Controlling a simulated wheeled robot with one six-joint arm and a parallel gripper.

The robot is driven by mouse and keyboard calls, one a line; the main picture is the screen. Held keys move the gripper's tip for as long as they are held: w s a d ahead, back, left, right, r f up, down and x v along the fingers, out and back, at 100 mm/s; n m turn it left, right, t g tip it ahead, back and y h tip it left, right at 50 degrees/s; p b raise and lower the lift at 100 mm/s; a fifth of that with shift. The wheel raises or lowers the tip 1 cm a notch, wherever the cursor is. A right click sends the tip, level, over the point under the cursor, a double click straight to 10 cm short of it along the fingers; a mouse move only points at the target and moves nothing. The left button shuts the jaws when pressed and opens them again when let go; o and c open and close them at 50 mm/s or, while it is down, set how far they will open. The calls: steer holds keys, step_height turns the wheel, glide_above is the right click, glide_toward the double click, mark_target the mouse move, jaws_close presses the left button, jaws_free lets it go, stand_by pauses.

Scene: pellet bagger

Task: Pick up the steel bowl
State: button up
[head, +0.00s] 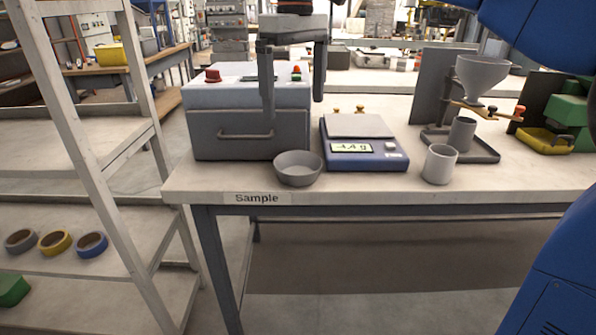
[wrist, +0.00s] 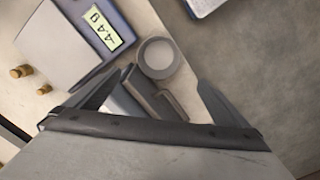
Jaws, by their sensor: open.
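The steel bowl (head: 298,170) is a small grey round bowl, upright and apparently empty, near the front edge of the bench. My gripper (head: 293,108) is open and empty, pointing down, above and behind the bowl over the box machine in the head view. Its two fingers (wrist: 155,92) are spread wide in the wrist view. Nothing hides the bowl.
The box machine (head: 248,138) has a protruding front handle (head: 246,135) close to the bowl. The scale (head: 365,158) stands right of the bowl. A grey cup (head: 440,164) and a funnel stand (head: 482,75) are farther right. A shelf rack (head: 128,150) stands left.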

glide_toward(298, 158)
steer(key=s, duration=0.1)
steer(key=s+f, duration=0.1)
steer(key=s, duration=0.1)
steer(key=s+f, duration=0.1)
steer(key=shift+s+a+f, duration=0.1)
steer(key=shift+s+a, duration=0.2)
steer(key=shift+s, duration=0.05)
steer(key=shift+d+f, duration=0.2)
steer(key=shift+f, duration=2.4)
steer(key=c, duration=1)
